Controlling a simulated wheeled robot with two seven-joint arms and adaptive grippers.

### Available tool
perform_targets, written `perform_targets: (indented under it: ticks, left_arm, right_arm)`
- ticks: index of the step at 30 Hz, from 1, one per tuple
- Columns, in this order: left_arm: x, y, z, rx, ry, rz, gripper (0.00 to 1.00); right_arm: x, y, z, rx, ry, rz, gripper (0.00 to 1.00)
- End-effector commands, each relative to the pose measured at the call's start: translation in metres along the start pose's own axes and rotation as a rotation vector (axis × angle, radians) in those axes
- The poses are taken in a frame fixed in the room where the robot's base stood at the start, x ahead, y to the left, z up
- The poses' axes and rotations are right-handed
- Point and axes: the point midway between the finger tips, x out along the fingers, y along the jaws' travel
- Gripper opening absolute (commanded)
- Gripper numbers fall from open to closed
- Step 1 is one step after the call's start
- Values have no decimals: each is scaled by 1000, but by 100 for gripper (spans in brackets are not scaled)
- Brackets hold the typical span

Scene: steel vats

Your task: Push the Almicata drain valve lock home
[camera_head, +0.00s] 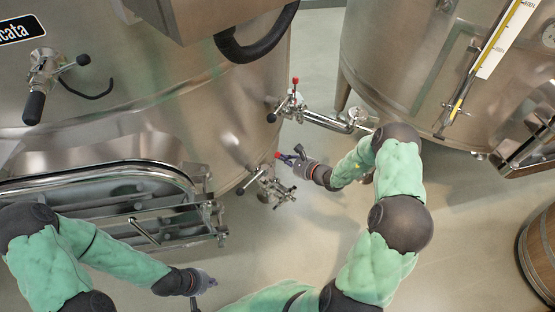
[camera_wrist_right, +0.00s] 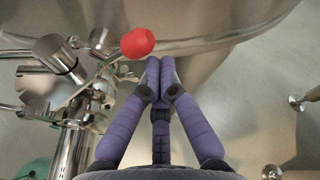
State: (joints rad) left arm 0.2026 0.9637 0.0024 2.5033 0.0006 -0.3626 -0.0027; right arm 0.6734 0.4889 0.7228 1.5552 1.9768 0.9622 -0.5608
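The vat (camera_head: 225,110) at left carries a sign ending in "cata" (camera_head: 20,29). A steel drain valve (camera_head: 268,186) sticks out low on its right side. A small red knob (camera_head: 277,154) shows just above that valve. In the right wrist view the red knob (camera_wrist_right: 137,43) is round and the steel valve fittings (camera_wrist_right: 75,95) lie to its left. My right gripper (camera_head: 288,157) is beside the knob; in the wrist view its fingertips (camera_wrist_right: 160,66) are together, just right of the knob, with nothing visible between them. My left gripper (camera_head: 207,281) hangs low at left, its fingers unclear.
A second valve (camera_head: 293,100) with a red top and a pipe (camera_head: 330,122) sits above my right gripper. An oval hatch (camera_head: 100,185) juts out near my left arm. Another steel vat (camera_head: 430,70) stands at right, with a barrel (camera_head: 540,250) below. Floor between is clear.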

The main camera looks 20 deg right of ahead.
Motion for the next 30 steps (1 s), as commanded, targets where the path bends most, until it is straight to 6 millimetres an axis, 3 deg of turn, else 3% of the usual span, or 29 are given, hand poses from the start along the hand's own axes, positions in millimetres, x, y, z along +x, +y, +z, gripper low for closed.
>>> perform_targets:
  ticks: [30]
  left_arm:
    - [-9, 3, 0, 0, 0, 0, 0]
  right_arm:
    - [-3, 0, 13, 0, 0, 0, 0]
